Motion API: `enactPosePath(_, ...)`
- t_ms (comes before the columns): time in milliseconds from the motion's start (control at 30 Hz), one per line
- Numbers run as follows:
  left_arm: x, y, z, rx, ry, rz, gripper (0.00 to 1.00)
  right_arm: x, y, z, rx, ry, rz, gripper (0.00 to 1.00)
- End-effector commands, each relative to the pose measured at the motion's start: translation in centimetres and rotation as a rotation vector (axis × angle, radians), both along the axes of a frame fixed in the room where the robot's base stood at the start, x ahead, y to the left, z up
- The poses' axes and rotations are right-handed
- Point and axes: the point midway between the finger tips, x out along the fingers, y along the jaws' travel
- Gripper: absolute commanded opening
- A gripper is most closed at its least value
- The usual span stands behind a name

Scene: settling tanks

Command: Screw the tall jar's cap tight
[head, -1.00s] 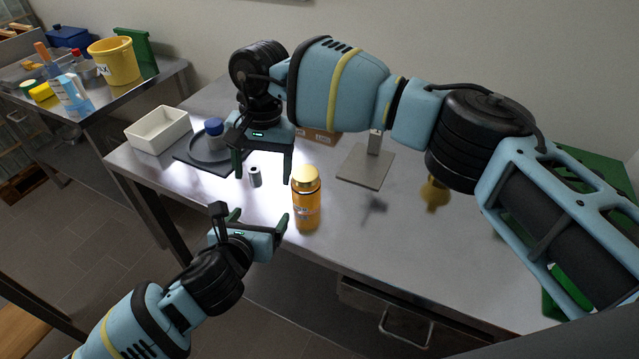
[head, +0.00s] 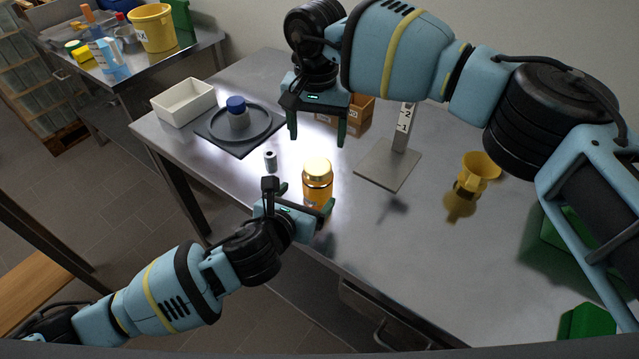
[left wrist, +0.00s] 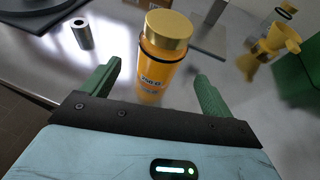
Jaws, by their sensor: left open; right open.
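The tall jar (head: 318,187) is orange and stands upright near the front edge of the metal table. Its gold cap (head: 317,167) sits on top; I cannot tell how tight it is. In the left wrist view the jar (left wrist: 155,75) stands just beyond and between the open green fingers. My left gripper (head: 304,197) is open and low at the jar's near side, with a finger to either side of it. My right gripper (head: 318,135) is open and empty, above and behind the jar, pointing down. The jar's lower part is partly hidden by my left gripper in the head view.
A small metal cylinder (head: 270,161) stands left of the jar. Also there are a white bin (head: 184,102), a numbered stand (head: 388,164), a cardboard box (head: 358,112) and a yellow funnel (head: 478,170).

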Motion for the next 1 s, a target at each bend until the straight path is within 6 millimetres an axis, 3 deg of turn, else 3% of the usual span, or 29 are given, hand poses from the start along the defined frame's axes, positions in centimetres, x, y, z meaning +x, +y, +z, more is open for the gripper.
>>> enactPosePath(267,0.7,-0.3,-0.2,0.000,0.000,0.001,0.86,0.0,0.0,0.0,0.000,0.000,0.000,0.72)
enactPosePath(700,5.2,-2.2,-2.3,-0.001,-0.001,0.001,0.86,0.0,0.0,0.0,0.000,0.000,0.000,0.72)
enactPosePath(1000,6.6,-2.8,-2.9,0.000,-0.001,0.000,0.86,0.0,0.0,0.0,0.000,0.000,0.000,0.72)
